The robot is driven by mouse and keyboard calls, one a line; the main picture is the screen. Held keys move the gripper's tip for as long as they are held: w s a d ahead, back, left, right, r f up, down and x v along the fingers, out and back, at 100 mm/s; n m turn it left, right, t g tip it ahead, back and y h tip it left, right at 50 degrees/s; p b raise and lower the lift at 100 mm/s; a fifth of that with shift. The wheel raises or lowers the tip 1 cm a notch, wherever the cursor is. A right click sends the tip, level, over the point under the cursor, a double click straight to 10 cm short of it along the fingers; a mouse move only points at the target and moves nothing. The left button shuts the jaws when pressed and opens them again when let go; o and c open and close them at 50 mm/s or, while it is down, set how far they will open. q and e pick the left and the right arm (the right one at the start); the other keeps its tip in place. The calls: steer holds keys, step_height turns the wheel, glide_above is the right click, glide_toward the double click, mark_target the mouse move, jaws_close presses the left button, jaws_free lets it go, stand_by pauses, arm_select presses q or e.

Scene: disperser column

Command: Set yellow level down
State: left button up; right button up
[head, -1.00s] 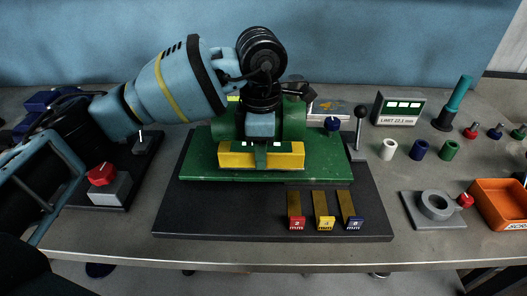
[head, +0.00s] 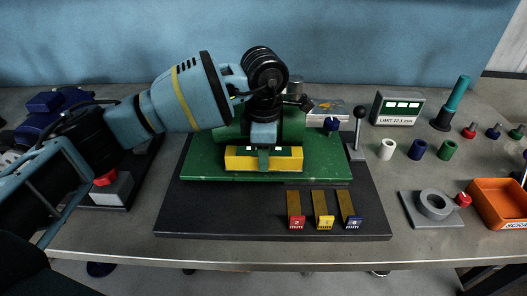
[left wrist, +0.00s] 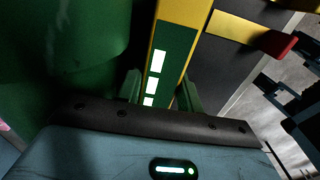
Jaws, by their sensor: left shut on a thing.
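The yellow level (head: 289,162), a yellow bar with a green middle panel and white windows, lies across the front of the green machine base (head: 325,170). My left gripper (head: 263,157) reaches over from the left and is shut on the level's middle. In the left wrist view, the level (left wrist: 165,30) runs between my two green fingers (left wrist: 160,92). The underside of the level is hidden, so I cannot tell whether it touches the base. My right gripper is not in view.
Three brass strips with red, yellow and blue tags (head: 325,222) lie on the dark plate (head: 230,215) in front. A black-knobbed lever (head: 359,130) stands to the right. A limit display (head: 397,107), coloured rings and an orange scrap bin (head: 498,205) are further right.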

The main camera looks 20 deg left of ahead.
arm_select(q)
steer(key=o, duration=0.9)
steer(key=shift+f, duration=0.15)
step_height(320, 180, up, 12)
steer(key=shift+r, duration=0.2)
